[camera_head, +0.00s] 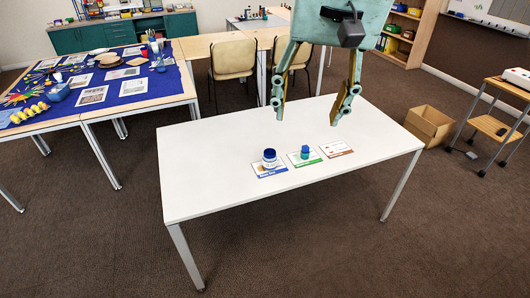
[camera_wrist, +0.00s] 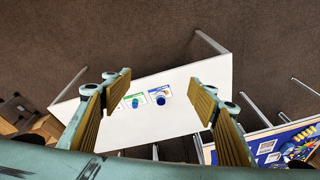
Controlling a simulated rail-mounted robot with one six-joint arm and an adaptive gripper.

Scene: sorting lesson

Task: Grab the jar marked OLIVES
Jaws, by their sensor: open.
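My gripper (camera_head: 308,114) is open and empty, above the table and apart from both objects. In the wrist view both objects lie between its fingers (camera_wrist: 165,92).
A red-edged card (camera_head: 336,149) lies bare right of the green one (camera_head: 316,159). The rest of the white table is clear. A blue-covered craft table (camera_head: 95,93) is at left; chairs stand behind.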

